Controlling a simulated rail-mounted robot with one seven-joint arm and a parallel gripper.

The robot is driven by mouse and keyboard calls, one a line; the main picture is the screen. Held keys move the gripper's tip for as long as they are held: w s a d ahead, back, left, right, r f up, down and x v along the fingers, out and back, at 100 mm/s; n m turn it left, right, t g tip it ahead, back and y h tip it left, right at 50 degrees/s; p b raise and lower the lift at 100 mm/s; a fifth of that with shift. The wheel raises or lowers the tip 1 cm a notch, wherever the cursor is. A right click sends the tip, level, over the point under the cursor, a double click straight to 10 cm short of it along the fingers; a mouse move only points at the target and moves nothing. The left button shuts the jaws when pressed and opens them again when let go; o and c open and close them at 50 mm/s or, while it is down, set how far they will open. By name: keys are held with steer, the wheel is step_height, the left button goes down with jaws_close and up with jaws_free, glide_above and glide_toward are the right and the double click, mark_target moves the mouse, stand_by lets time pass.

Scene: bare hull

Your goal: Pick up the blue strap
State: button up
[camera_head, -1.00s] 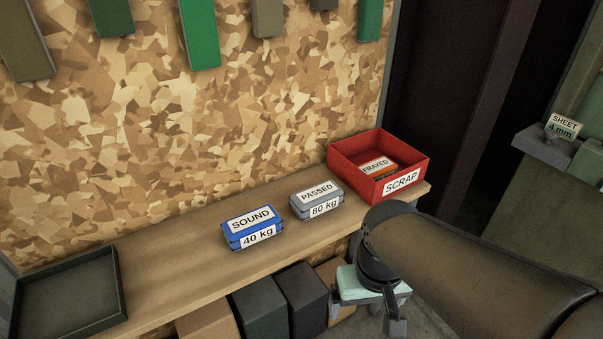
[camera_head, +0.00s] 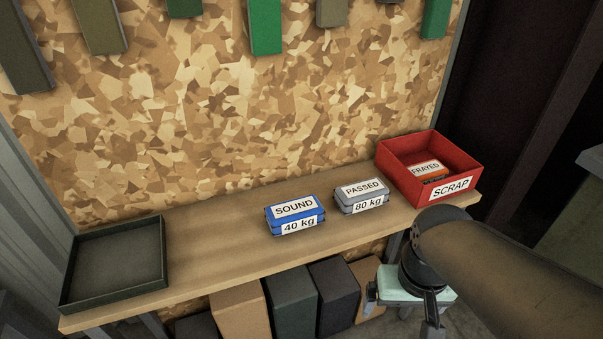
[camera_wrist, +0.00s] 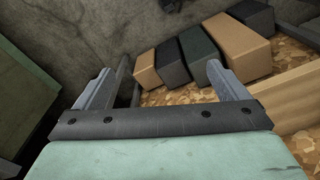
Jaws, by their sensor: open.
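The blue strap (camera_head: 295,215) is a folded blue bundle labelled "SOUND" and "40 kg". It lies on the wooden shelf (camera_head: 210,235), near its middle, in the head view. My gripper (camera_head: 400,318) is at the lower right of the head view, in front of the shelf and below its top, well apart from the strap. In the wrist view my gripper (camera_wrist: 168,88) has its two fingers spread wide with nothing between them. The strap does not show in the wrist view.
A grey bundle (camera_head: 362,196) labelled "PASSED 80 kg" lies just right of the strap. A red "SCRAP" bin (camera_head: 400,183) holds a "FRAYED" orange piece (camera_head: 428,171). A dark empty tray (camera_head: 112,296) is at the left end. Boxes (camera_head: 295,300) stand below the shelf.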

step_height(320, 180, up, 6)
steer(key=m+b, duration=0.9)
steer(key=m, duration=0.4)
glide_above(294, 207)
steer(key=shift+g, duration=0.4)
steer(key=f, duration=0.7)
steer(key=f+b, duration=0.1)
steer(key=f, duration=0.3)
steer(key=shift+s+a, duration=0.3)
steer(key=shift+s, duration=0.05)
steer(key=shift+w+d+f, duration=0.1)
steer(key=shift+f, duration=0.85)
steer(key=shift+w+d+f, duration=0.15)
steer(key=shift+f, duration=0.75)
steer(key=shift+w+d+f, duration=0.1)
steer(key=shift+f, duration=0.85)
steer(key=shift+r, duration=0.1)
steer(key=c, duration=1.3)
